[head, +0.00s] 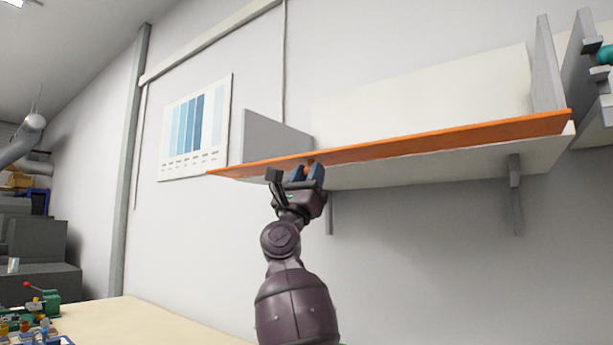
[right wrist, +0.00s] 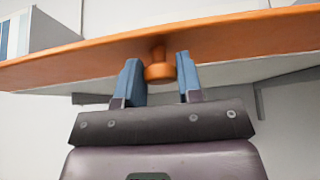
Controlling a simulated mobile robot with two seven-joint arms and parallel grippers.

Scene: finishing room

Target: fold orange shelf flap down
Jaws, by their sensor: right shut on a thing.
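The orange shelf flap (head: 420,143) is a long, narrow board along the front of the white wall shelf (head: 450,162). It shows as a thin strip, with the shelf's pale underside visible below it; its exact angle is hard to judge. In the right wrist view the flap (right wrist: 235,42) spans the picture, with a small orange knob (right wrist: 160,68) on its near face. My right gripper (head: 306,175) reaches up to the flap left of its middle. Its blue fingers (right wrist: 158,80) are shut on the knob, one on each side. My left gripper is not in view.
Grey upright panels (head: 272,137) stand at the shelf's ends, and brackets (head: 515,190) hang beneath it. A pale worktop (head: 140,318) lies below left, with small coloured items at its left end. A blue-striped chart (head: 195,128) hangs on the wall.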

